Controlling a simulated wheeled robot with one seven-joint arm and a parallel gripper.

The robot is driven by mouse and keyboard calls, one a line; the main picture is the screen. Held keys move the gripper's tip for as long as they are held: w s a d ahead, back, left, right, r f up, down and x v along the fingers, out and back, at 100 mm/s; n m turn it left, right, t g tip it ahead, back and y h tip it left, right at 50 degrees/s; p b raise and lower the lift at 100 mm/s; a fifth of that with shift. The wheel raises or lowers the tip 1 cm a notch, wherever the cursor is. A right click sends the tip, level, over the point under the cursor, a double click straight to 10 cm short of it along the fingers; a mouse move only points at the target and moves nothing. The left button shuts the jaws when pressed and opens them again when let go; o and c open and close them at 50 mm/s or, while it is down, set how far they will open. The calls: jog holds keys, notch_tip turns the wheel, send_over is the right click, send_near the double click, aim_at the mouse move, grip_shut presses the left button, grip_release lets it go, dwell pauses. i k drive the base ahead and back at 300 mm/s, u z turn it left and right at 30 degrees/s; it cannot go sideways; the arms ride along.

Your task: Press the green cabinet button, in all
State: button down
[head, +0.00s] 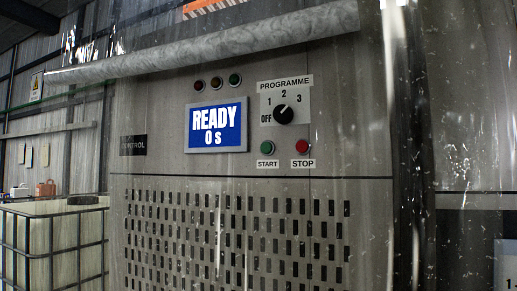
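The green button (267,147) sits on the grey cabinet front (165,160), above a label reading START. A red button (302,146) labelled STOP is just to its right. A blue display (216,127) to the upper left reads READY 0 s. A black PROGRAMME knob (284,115) is above the buttons, with positions OFF, 1, 2 and 3; its pointer is turned towards the upper right, and I cannot tell the exact position. My gripper is not in view.
A slanted pale pipe or bar (210,49) crosses in front of the cabinet's top. Clear, speckled sheeting hangs at the right. A caged tank (53,245) stands at the lower left. Slots fill the cabinet's lower panel (235,235).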

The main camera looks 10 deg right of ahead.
aim_at(266, 147)
jog(key=u, duration=0.2)
jog(key=k, duration=0.6)
jog(key=u, duration=0.65)
jog(key=k, duration=0.75)
jog(key=u, duration=0.7)
jog(key=i, duration=1.3)
jog(key=z, duration=0.85)
jog(key=i, duration=0.45)
jog(key=z, duration=0.55)
